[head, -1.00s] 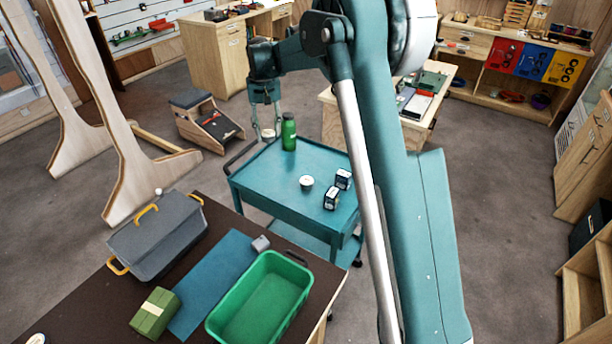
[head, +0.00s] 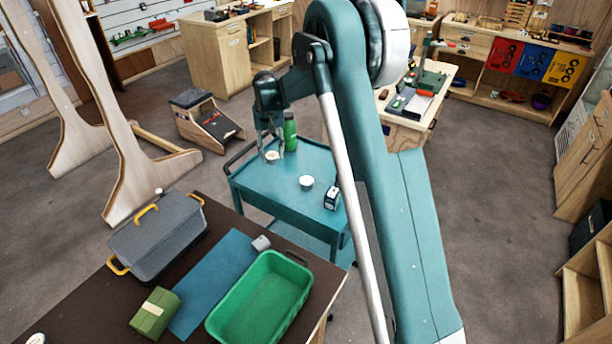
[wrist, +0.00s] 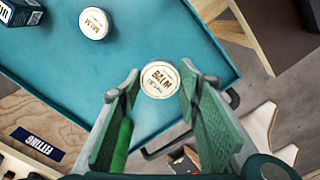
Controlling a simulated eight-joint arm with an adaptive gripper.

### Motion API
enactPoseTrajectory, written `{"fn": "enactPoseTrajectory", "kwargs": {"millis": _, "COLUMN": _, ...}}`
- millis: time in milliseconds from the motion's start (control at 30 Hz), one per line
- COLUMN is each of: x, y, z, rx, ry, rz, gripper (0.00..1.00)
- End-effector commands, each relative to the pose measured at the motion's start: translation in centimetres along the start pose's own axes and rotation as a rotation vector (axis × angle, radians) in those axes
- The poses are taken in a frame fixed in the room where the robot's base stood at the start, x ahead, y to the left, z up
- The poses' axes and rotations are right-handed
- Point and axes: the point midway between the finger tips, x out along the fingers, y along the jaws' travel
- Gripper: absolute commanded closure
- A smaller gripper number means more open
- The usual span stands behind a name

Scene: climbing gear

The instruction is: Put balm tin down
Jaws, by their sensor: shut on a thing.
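My gripper (head: 270,152) is shut on a round white balm tin (head: 271,157). In the wrist view the tin (wrist: 160,79), lettered "BALM", sits between the two fingertips, lid facing the camera. It is over the back left part of the teal cart's top (head: 262,188); I cannot tell whether it touches the surface. A second white balm tin (head: 306,182) stands on the cart to the right; it also shows in the wrist view (wrist: 94,23).
A green bottle (head: 290,133) stands on the cart close beside my gripper. A dark small box (head: 331,199) stands near the cart's right side. The cart's front left part is clear. A table in front holds a green bin (head: 262,305) and a grey lidded box (head: 157,238).

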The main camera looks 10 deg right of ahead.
Motion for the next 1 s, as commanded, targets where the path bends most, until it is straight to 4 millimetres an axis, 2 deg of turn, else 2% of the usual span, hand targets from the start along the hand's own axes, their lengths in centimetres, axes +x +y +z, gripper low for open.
{"fn": "enactPoseTrajectory", "kwargs": {"millis": 233, "x": 1.1, "y": 0.0, "z": 0.0, "rx": 0.0, "ry": 0.0, "rz": 0.0, "gripper": 0.78}}
{"fn": "enactPoseTrajectory", "kwargs": {"millis": 500, "x": 4.7, "y": 0.0, "z": 0.0, "rx": 0.0, "ry": 0.0, "rz": 0.0, "gripper": 0.78}}
{"fn": "enactPoseTrajectory", "kwargs": {"millis": 633, "x": 5.9, "y": 0.0, "z": 0.0, "rx": 0.0, "ry": 0.0, "rz": 0.0, "gripper": 0.78}}
{"fn": "enactPoseTrajectory", "kwargs": {"millis": 1000, "x": 6.3, "y": 0.0, "z": 0.0, "rx": 0.0, "ry": 0.0, "rz": 0.0, "gripper": 0.78}}
